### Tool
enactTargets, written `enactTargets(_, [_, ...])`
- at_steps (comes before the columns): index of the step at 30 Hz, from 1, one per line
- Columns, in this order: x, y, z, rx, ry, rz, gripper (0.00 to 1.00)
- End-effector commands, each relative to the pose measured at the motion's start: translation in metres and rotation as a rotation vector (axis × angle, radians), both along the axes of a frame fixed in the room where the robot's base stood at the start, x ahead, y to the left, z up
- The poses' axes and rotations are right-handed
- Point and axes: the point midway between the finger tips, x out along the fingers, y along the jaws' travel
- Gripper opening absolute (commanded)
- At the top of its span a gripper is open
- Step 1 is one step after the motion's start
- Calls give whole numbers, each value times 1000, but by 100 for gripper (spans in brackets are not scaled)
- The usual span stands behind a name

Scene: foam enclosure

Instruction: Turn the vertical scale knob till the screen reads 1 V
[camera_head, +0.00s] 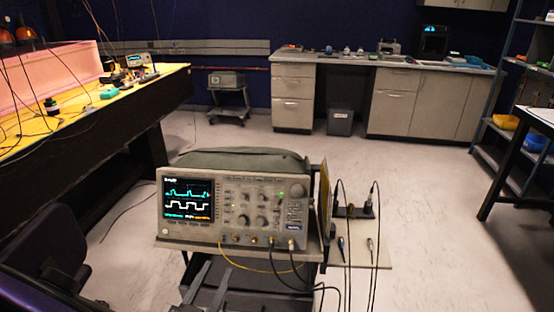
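The oscilloscope (232,212) stands on a cart in the lower middle of the head view, its front facing me. Its lit screen (188,199) on the left shows a cyan trace above a white square wave. The small text along the screen's lower edge is too small to read. Several knobs (262,221) sit on the panel right of the screen. I cannot tell which one is the vertical scale knob, nor how it is turned.
Yellow and black cables (272,270) hang from the front sockets. A side panel with probes (370,245) stands right of the oscilloscope. A workbench (150,90) is at left, cabinets (392,105) at the back and a shelf (500,140) at right. The floor between is mostly clear.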

Motion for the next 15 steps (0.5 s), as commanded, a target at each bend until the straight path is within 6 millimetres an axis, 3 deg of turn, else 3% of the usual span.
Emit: enactTargets(15, [110,-15,0,1,-2,-3,40])
